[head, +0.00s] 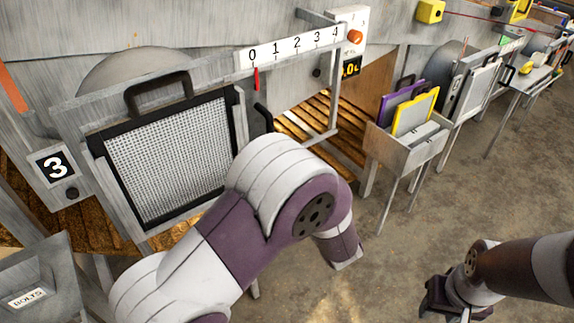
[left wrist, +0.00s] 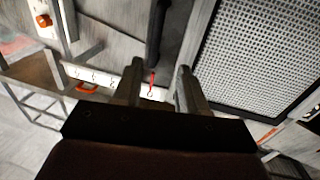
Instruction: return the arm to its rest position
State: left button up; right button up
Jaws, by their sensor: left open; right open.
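My left arm (head: 290,195) comes in from the lower left of the head view and bends at a purple and white joint in front of the machine. Its gripper cannot be made out there. In the left wrist view my left gripper (left wrist: 158,85) is open, its two fingers apart and nothing held between them. A red pointer (left wrist: 152,82) on the number scale (left wrist: 100,80) shows in the gap, beyond the fingers. My right gripper (head: 452,300) is at the lower right of the head view, open and low over the floor, with no object visible in it.
A mesh screen (head: 170,160) with a black handle (head: 158,92) stands behind my left arm. The scale (head: 290,48) is above it. A rack with purple and yellow frames (head: 415,112) stands right of centre. A BOLTS bin (head: 40,275) is lower left. Floor (head: 450,215) is clear at right.

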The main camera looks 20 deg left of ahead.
pick_arm(q)
jog(key=s+d+f+m+g+h, duration=0.3)
jog(key=d+f+m+g+h, duration=0.25)
jog(key=d+f+h, duration=0.55)
jog(key=s+a+r+m+g+h+p, duration=0.1)
jog(key=s+a+m+g, duration=0.1)
jog(key=s+a+g, duration=0.45)
jog(key=s+a+r+m+g+p, duration=0.1)
jog(key=s+a+m, duration=0.15)
jog(key=s, duration=0.65)
jog(key=shift+n+t, duration=0.4)
jog(key=shift+n, duration=0.4)
jog(key=a+r, duration=0.2)
jog(key=a, duration=0.1)
jog(key=a+r, duration=0.1)
jog(key=a, duration=0.1)
jog(key=shift+p, duration=0.3)
